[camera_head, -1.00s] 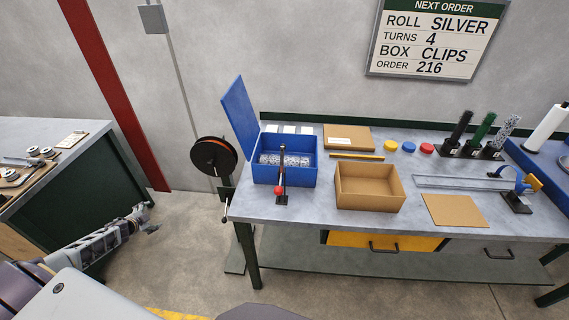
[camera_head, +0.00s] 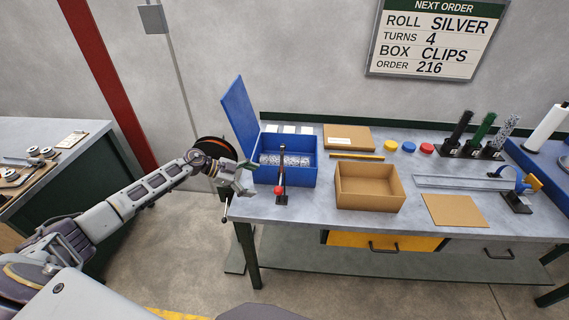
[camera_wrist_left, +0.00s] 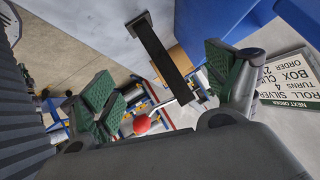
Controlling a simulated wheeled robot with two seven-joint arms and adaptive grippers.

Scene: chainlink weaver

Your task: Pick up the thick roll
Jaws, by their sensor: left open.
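A silver-patterned roll (camera_head: 285,160) lies inside the open blue box (camera_head: 310,180) at the left of the bench. Upright black (camera_head: 461,128), green (camera_head: 483,130) and silver (camera_head: 507,128) rolls stand on holders at the right, and a white roll (camera_head: 546,128) stands farther right. I cannot tell which is the thick roll. My left gripper (camera_head: 246,180) is open and empty, at the bench's left end just left of the blue box. In the left wrist view, its green-padded fingers (camera_wrist_left: 160,84) are spread apart, with a dark bar and a red knob (camera_wrist_left: 142,124) beyond. My right gripper is not in view.
A dark post with a red knob (camera_head: 278,190) stands before the blue box, whose raised lid (camera_head: 239,115) is on its left. A dark reel (camera_head: 210,142) is partly behind my left arm. An open cardboard box (camera_head: 370,200) sits mid-bench. Bare bench (camera_head: 318,215) shows in front.

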